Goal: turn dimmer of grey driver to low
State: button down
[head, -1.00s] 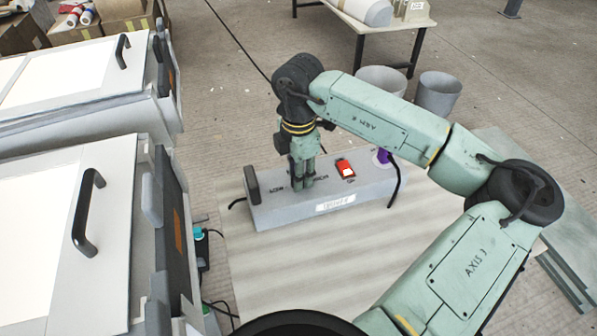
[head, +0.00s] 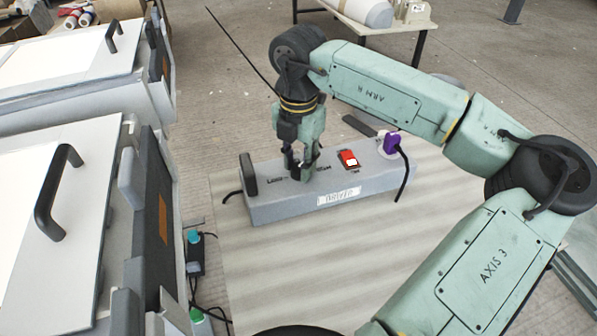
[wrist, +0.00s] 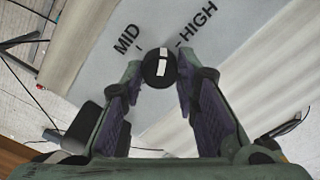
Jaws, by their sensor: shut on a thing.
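The grey driver (head: 290,209) is a long grey box on the mat, with a black handle at its left end and a white label on its front. My gripper (head: 304,172) points down at its top, over the printed lettering, and hides the dimmer in the head view. In the wrist view, my gripper (wrist: 159,80) is shut on the black round dimmer knob (wrist: 156,78), one finger on each side. The knob's white mark points up the picture, between the printed MID and HIGH. The LOW marking is not visible in the wrist view.
A red rocker switch (head: 348,160) and a purple plug (head: 391,144) with a black cable sit on the driver, right of my gripper. Moulds with black handles (head: 57,192) stand close on the left. Small boxes with cables (head: 196,256) lie beside them. Bare mat lies in front.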

jog(key=n+b, duration=0.2)
jog(key=n, duration=0.1)
jog(key=shift+f+n+b, duration=0.15)
jog(key=shift+n+b, duration=0.2)
jog(key=shift+n, duration=0.05)
jog(key=n+b, duration=0.1)
jog(key=n, duration=0.2)
jog(key=shift+n+b, duration=0.3)
jog(key=shift+b, duration=0.1)
jog(key=n+b, duration=0.1)
jog(key=n, duration=0.2)
jog(key=shift+n, duration=0.4)
jog(key=n, duration=0.3)
jog(key=shift+n+b, duration=0.3)
jog(key=shift+b, duration=0.05)
jog(key=n, duration=0.8)
jog(key=shift+b, duration=0.3)
jog(key=n, duration=0.3)
jog(key=shift+n, duration=2.2)
